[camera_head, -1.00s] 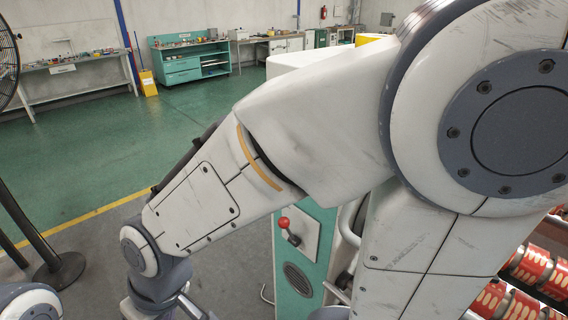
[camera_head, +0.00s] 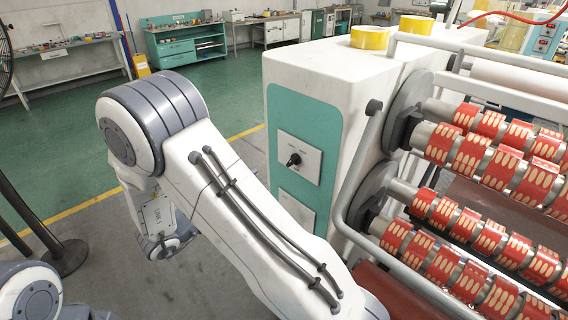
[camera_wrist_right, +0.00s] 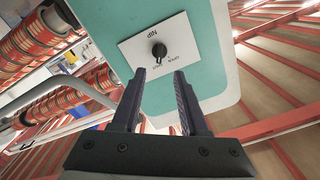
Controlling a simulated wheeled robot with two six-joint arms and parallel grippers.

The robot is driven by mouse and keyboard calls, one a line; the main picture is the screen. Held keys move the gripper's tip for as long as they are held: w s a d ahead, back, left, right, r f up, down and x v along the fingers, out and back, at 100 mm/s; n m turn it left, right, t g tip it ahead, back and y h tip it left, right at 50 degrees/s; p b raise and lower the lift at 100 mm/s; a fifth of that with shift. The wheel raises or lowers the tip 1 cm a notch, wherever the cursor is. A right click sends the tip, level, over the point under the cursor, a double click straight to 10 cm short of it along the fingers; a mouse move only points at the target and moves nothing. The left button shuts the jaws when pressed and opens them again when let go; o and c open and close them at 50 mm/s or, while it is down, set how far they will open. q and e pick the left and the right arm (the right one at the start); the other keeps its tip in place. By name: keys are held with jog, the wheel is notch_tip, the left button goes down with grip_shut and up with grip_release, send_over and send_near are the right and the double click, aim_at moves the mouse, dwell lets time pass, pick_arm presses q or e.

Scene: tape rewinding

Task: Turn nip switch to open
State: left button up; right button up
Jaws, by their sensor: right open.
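The nip switch (camera_wrist_right: 159,51) is a black rotary knob on a white square plate, lettered NIP, which appears upside down in the right wrist view. It also shows on the teal panel in the head view (camera_head: 293,159). I cannot tell its setting clearly. My right gripper (camera_wrist_right: 163,76) is open and empty. Its dark fingers point at the plate, with the knob beyond and roughly between the tips, apart from them. In the head view my right wrist hangs at left, and its fingers are hidden behind my arm. My left gripper is out of view.
The teal panel (camera_head: 315,112) is on a white cabinet (camera_head: 340,65). A second plate (camera_head: 297,209) below is partly covered by my arm. A grey tube rail (camera_head: 360,160) and red-patterned rolls (camera_head: 470,155) stand to the right. Open floor (camera_head: 225,105) lies behind at left.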

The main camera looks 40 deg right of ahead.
aim_at(289, 163)
jog(key=d+p, duration=0.1)
jog(key=d, duration=0.2)
jog(key=d+p, duration=0.1)
jog(key=d, duration=0.2)
jog(key=d+p, duration=0.2)
jog(key=d, duration=0.1)
jog(key=shift+w+d+r, duration=0.15)
jog(key=shift+w, duration=0.1)
jog(key=shift+w+d, duration=0.1)
jog(key=shift+d, duration=0.35)
grip_shut()
